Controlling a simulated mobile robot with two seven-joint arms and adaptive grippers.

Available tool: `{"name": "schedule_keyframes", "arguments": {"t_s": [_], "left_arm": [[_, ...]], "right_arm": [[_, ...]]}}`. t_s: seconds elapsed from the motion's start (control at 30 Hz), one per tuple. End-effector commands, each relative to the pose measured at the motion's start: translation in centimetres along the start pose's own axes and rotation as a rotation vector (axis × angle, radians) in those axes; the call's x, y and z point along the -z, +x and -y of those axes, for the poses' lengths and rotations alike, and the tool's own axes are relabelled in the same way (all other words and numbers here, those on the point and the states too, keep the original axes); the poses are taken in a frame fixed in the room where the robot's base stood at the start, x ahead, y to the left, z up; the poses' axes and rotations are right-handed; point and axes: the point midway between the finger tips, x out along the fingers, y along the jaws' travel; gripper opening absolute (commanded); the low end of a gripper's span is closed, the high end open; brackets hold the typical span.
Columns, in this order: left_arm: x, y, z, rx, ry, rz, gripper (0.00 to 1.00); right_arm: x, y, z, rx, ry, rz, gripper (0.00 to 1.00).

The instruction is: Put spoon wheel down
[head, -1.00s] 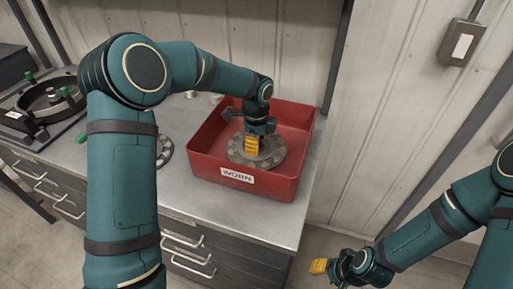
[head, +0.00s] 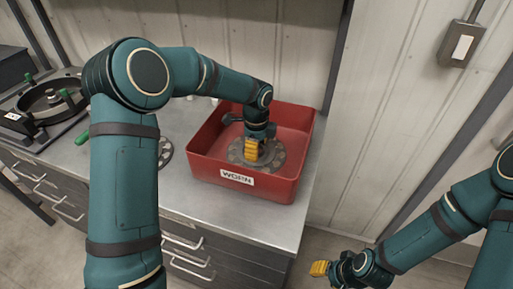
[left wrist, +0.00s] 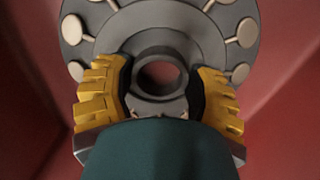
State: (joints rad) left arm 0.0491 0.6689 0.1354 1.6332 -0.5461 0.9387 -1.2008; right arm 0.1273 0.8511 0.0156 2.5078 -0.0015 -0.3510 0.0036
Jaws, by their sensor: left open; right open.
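The spoon wheel (head: 273,156) is a grey disc with paler round spoons along its rim. It lies in the red bin (head: 243,199) labelled WORN. My left gripper (head: 252,150) is inside the bin over the middle of the wheel. In the left wrist view the wheel (left wrist: 190,28) fills the upper part, and the yellow fingers of my left gripper (left wrist: 160,95) stand open on either side of its hub ring (left wrist: 158,58). I cannot tell whether a finger touches the hub. My right gripper (head: 322,268) is open and empty, off to the right of the bench.
The bin stands near the right end of the steel bench (head: 190,195). Another grey disc (head: 164,151), partly hidden by my left arm, lies left of the bin. A dark round housing (head: 45,98) with green knobs stands at the far left.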

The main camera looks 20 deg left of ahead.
Motion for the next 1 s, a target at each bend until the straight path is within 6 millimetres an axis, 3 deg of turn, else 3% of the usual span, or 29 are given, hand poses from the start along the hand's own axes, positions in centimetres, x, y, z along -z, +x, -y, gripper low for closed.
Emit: {"name": "schedule_keyframes", "arguments": {"t_s": [0.6, 0.8, 1.0], "left_arm": [[0.0, -10.7, 0.0, 0.002, 0.000, 0.000, 0.76], [0.0, -12.0, 0.0, 0.001, -0.001, 0.000, 0.76], [0.0, -12.1, 0.0, 0.001, 0.000, 0.000, 0.76]], "right_arm": [[-0.1, -2.1, 0.8, 0.000, 0.002, 0.007, 0.47], [0.0, -2.3, 0.9, 0.000, 0.003, 0.004, 0.47], [0.1, -2.3, 0.8, 0.000, 0.003, 0.003, 0.47]]}}
